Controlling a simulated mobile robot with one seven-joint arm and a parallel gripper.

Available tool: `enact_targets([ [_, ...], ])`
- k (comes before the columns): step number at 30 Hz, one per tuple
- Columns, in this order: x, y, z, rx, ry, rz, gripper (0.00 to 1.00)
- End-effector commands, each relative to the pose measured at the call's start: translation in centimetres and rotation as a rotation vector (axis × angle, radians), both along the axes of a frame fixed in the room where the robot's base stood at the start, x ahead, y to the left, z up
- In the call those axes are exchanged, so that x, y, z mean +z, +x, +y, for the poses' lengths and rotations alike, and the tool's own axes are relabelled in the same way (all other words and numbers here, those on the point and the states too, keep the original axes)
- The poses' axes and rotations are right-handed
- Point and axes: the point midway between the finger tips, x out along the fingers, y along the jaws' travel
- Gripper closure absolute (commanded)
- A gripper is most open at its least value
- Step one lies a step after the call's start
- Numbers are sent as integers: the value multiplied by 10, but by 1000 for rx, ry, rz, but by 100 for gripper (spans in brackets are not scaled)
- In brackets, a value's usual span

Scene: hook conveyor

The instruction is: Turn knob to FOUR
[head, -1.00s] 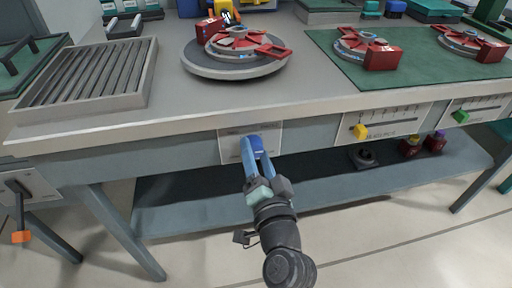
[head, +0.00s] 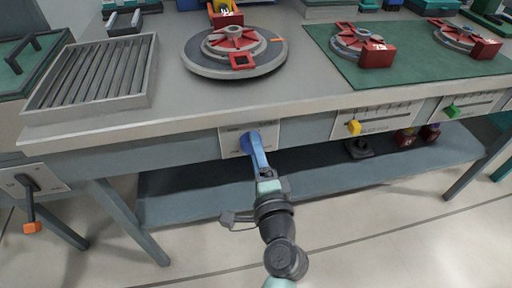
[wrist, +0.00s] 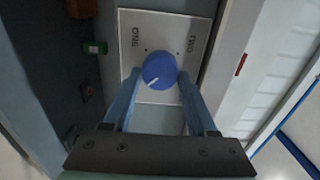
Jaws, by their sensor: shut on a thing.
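The blue round knob (wrist: 159,70) sits on a pale panel (wrist: 129,22) on the bench front. In the wrist view its white pointer line aims to the lower left. In the head view the knob (head: 246,139) is largely covered by the fingers. My gripper (head: 256,153) has long blue fingers, shut on the knob, one on each side. In the wrist view the gripper (wrist: 158,85) reaches in from below.
Above the knob, a grey turntable (head: 205,66) carries a red-spoked fixture (head: 236,36). Sliders with a yellow knob (head: 354,127) and a green knob (head: 451,112) are to the right. An orange-tipped lever (head: 32,227) is at the left. A shelf (head: 190,203) runs below.

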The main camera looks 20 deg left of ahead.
Motion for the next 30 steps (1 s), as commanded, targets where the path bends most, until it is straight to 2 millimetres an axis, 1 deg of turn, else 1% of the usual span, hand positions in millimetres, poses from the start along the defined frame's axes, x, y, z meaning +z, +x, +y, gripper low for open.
enact_targets([
  [16,-2,-1,0,2,25,20,98],
  [17,-2,-1,0,2,25,20,40],
  [18,-2,-1,0,2,25,20,33],
  [20,-1,0,0,2,25,19,22],
  [21,-1,0,0,1,25,19,15],
  [22,-1,0,0,1,24,18,12],
  [30,-1,0,0,1,23,17,12],
])
